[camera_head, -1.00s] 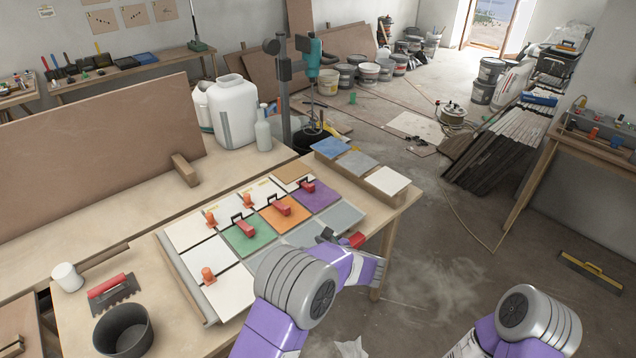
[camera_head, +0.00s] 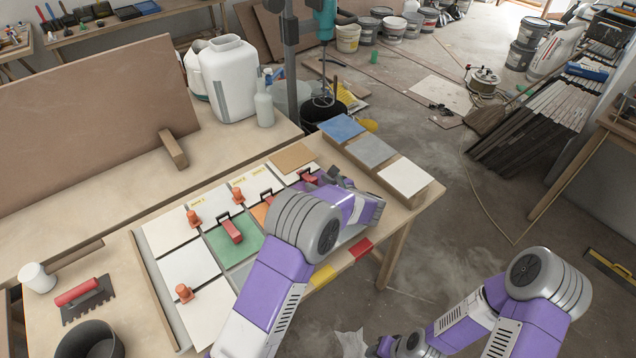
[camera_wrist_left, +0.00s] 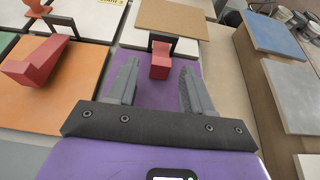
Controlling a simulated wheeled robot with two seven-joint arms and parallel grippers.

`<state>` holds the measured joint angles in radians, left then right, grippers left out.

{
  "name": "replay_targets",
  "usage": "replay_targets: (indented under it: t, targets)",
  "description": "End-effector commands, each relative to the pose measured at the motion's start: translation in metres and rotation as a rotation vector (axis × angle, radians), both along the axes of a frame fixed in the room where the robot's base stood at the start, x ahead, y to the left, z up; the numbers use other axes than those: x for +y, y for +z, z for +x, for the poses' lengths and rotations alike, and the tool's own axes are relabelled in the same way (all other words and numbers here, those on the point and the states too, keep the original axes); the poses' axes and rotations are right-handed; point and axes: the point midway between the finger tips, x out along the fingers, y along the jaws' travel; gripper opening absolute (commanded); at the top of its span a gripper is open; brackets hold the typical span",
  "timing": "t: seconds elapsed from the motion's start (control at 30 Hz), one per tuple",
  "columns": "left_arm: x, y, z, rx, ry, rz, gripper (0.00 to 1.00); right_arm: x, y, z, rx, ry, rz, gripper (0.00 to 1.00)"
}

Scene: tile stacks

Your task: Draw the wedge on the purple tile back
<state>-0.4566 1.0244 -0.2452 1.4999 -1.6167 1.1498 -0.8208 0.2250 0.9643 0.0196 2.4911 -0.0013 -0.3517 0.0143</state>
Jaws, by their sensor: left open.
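The purple tile (camera_wrist_left: 150,90) lies in the far right part of the tile grid; in the head view my left arm hides most of it. Its wedge, a red block (camera_wrist_left: 160,62) under a black bracket, stands at the tile's far edge by the tan tile (camera_wrist_left: 172,18); its red also shows in the head view (camera_head: 308,177). My left gripper (camera_wrist_left: 157,68) is open over the purple tile, one finger either side of the wedge's near end, with gaps visible. In the head view the left gripper (camera_head: 328,180) is partly hidden. My right gripper's fingers are not seen.
Other red wedges stand on the orange tile (camera_wrist_left: 65,90) and green tile (camera_head: 240,246). Orange clips (camera_head: 184,293) stand on white tiles. Blue (camera_head: 342,127), grey and white tiles lie on the right. Yellow (camera_head: 322,277) and red blocks line the front edge.

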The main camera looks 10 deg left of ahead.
Motion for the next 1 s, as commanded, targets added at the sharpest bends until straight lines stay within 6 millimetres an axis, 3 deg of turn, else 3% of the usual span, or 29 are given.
replay_targets:
  t: [0.43,0.77,1.0]
  targets:
    - [0.0104,-0.0056,0.0085,0.0,-0.002,0.0,0.51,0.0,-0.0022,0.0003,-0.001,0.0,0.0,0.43]
    - [0.0103,-0.0054,0.0084,0.0,-0.001,0.0,0.01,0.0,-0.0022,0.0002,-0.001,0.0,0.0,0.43]
    - [0.0101,-0.0052,0.0082,0.0,-0.001,0.0,0.0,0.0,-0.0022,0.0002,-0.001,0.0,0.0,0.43]
